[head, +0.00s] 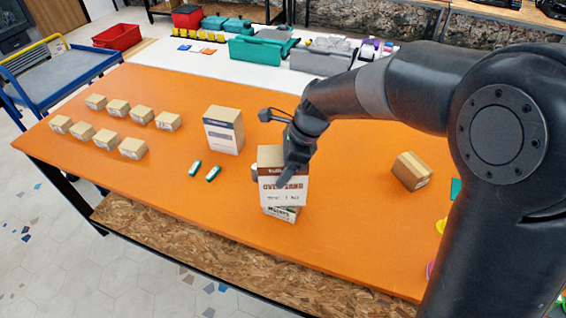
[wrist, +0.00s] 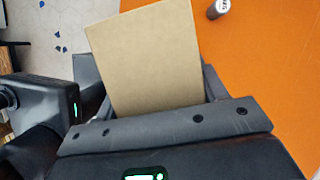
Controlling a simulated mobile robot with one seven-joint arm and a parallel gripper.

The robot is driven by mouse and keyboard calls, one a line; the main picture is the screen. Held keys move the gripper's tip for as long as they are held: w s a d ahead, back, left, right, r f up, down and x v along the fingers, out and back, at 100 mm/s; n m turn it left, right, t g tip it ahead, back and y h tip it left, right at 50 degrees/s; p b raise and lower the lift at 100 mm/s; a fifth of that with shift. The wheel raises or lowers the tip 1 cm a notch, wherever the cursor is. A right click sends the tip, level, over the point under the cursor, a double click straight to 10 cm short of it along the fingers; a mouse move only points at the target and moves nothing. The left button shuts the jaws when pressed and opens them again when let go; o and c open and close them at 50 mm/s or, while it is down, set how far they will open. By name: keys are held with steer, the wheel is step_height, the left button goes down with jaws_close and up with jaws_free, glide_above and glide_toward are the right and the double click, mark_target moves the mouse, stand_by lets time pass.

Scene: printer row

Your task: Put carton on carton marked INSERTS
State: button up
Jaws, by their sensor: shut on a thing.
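My gripper (head: 288,168) is shut on a brown carton (head: 283,188) with a white printed front, held upright near the table's front edge. In the wrist view the carton's plain brown top (wrist: 150,58) sits between the fingers. Directly below it, another carton (head: 283,213) with a white label stands on the orange table. The held carton hides most of it, and its lettering is too small to read surely. I cannot tell whether the two cartons touch. A taller carton (head: 223,130) with a white and blue front stands to the left.
Several small cartons (head: 117,108) stand in rows at the left. A lone carton (head: 412,171) sits at the right. Two small green-and-white items (head: 204,171) lie left of my gripper. A small cylinder (wrist: 217,9) stands close to the held carton. The orange table (head: 170,210) is bare at front left.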

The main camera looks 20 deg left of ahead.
steer(key=shift+f, duration=0.1)
steer(key=o, duration=1.8)
steer(key=v, duration=1.2)
steer(key=shift+w+d, duration=0.1)
